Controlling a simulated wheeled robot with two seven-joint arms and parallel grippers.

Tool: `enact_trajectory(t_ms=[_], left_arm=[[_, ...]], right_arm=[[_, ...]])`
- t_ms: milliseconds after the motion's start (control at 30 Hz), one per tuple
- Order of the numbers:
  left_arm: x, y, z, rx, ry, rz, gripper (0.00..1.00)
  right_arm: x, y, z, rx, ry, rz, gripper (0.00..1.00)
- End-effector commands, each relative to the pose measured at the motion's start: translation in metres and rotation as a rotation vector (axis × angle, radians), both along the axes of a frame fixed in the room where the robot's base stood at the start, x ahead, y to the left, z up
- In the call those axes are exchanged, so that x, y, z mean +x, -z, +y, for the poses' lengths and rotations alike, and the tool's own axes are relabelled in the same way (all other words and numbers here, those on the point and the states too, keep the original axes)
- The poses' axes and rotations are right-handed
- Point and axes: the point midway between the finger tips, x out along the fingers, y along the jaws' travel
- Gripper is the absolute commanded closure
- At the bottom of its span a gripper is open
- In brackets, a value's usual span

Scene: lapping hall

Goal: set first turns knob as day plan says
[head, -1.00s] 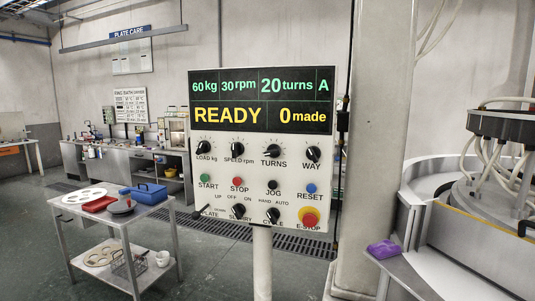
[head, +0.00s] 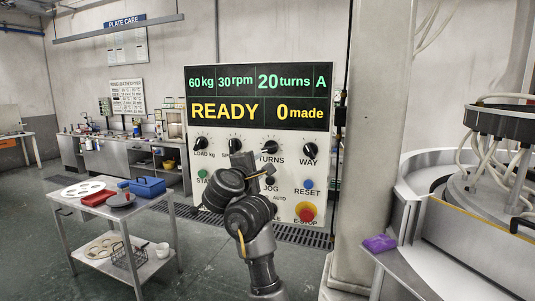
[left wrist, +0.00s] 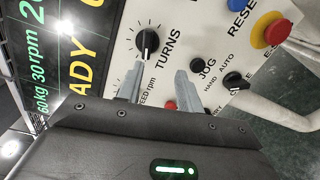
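The TURNS knob (head: 269,147) is a black knob with a white mark on the white control panel (head: 325,170). It also shows in the left wrist view (left wrist: 147,43), just beyond the fingertips. The panel's display (head: 260,97) reads 60 kg, 30 rpm, 20 turns, A, READY and 0 made. My left gripper (head: 262,172) is in front of the panel, just below the TURNS knob. In the left wrist view its two fingers (left wrist: 157,85) are apart with nothing between them, and no contact with the knob shows. My right gripper is out of view. No readable day plan shows.
The WAY knob (head: 309,149), RESET button (head: 308,184) and red E-STOP (head: 306,211) lie close by on the panel. My arm hides some lower controls. A steel cart (head: 165,205) stands left, a lapping machine (head: 480,220) right.

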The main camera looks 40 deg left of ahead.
Motion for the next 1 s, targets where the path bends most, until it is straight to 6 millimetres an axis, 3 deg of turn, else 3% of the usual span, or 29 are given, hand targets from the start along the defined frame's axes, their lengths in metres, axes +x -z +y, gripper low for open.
enact_trajectory(t_ms=[100, 367, 667, 1000], left_arm=[[-0.014, -0.018, 0.0, -0.045, 0.007, -0.062, 0.64], [-0.007, -0.017, 0.003, -0.053, 0.008, -0.069, 0.64], [0.039, -0.017, 0.017, -0.053, 0.012, -0.069, 0.64], [0.082, -0.022, 0.034, -0.047, 0.007, -0.064, 0.64]], right_arm=[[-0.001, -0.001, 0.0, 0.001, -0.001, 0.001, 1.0], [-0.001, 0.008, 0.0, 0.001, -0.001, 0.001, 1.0], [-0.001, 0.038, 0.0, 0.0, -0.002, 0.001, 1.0], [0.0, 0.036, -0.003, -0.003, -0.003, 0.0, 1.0]])
